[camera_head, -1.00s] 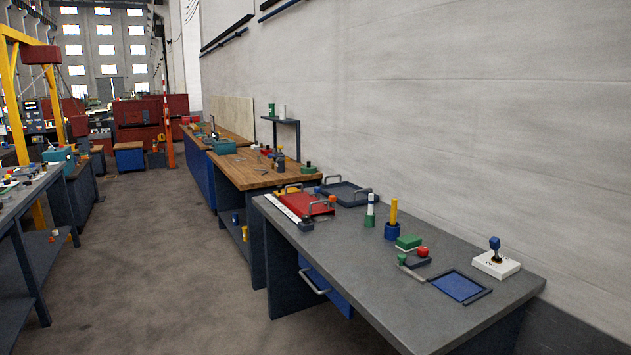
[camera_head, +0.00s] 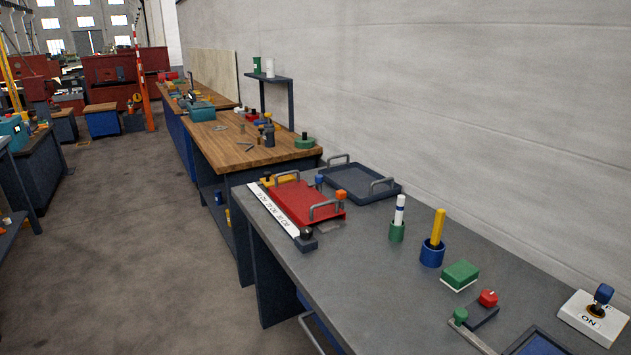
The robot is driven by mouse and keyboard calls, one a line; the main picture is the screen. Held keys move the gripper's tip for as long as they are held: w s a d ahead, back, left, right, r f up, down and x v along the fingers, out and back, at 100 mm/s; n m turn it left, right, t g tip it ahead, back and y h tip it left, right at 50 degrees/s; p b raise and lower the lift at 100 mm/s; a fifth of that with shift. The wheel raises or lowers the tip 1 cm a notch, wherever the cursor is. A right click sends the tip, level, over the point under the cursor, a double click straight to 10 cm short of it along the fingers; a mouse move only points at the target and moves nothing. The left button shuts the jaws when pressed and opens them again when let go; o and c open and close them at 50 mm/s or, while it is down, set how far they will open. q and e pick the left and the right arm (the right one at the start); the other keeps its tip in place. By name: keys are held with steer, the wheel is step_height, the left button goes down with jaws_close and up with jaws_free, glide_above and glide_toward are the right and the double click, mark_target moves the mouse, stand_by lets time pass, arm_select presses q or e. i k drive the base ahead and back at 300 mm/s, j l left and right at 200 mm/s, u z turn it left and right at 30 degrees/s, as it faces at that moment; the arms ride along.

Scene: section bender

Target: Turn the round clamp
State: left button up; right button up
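I cannot tell for certain which thing is the round clamp. A round green piece with a dark knob on top (camera_head: 305,141) sits at the near right end of the wooden bench. A red round knob on a dark base (camera_head: 487,299) and a small green knob (camera_head: 460,316) by a grey bar are on the near grey table. Neither of my grippers is in view, and nothing in the frame is touched by them.
The grey table (camera_head: 340,265) holds a red tray (camera_head: 300,203), a dark tray (camera_head: 355,184), a blue cup (camera_head: 432,254), a green block (camera_head: 460,274) and a white switch box (camera_head: 590,322). The wooden bench (camera_head: 225,148) stands beyond. Open floor (camera_head: 120,250) lies to the left.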

mark_target(318, 179)
steer(key=z, duration=0.35)
steer(key=i+j+z, duration=0.15)
steer(key=z, duration=0.2)
steer(key=j+z, duration=0.4)
steer(key=i+j+z, duration=0.15)
steer(key=z, duration=0.2)
steer(key=j, duration=0.1)
